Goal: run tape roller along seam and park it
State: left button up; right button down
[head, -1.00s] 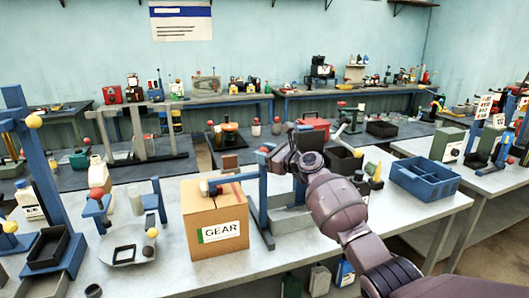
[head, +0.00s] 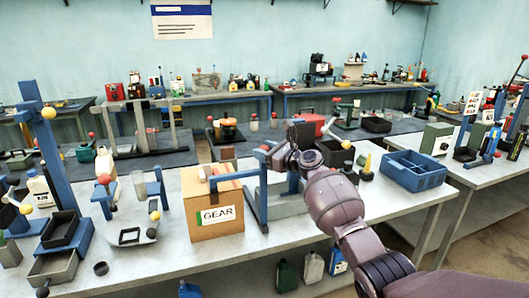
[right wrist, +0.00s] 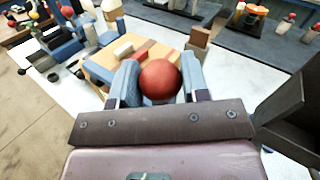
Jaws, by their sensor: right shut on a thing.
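The cardboard box (head: 216,212) labelled GEAR stands near the front of the white table. Its top also shows in the right wrist view (right wrist: 104,64). A blue bar (head: 236,176) reaches over the box top from the right, beside a blue post (head: 263,196). My right gripper (head: 270,155) is just right of and above the box. In the right wrist view my right gripper (right wrist: 158,85) is shut on a red ball knob (right wrist: 160,80). What lies under the knob is mostly hidden, so I cannot tell whether the roller touches the seam. My left gripper is out of view.
A blue divided tray (head: 414,170) is at the table's right. A blue stand with a grey bin (head: 60,230) and a white bottle (head: 38,190) are at left. A brown block (head: 227,154) is behind the box. The table's front edge is close.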

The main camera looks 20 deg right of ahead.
jog(key=shift+f, duration=0.2)
jog(key=c, duration=1.1)
grip_release()
jog(key=o, duration=0.5)
jog(key=shift+s+r, duration=0.15)
jog(key=shift+s, duration=0.15)
jog(key=shift+c, duration=0.2)
jog(key=shift+w, duration=0.1)
jog(key=v, duration=1)
jog(key=shift+s+d, duration=0.2)
jog(key=shift+s, duration=0.15)
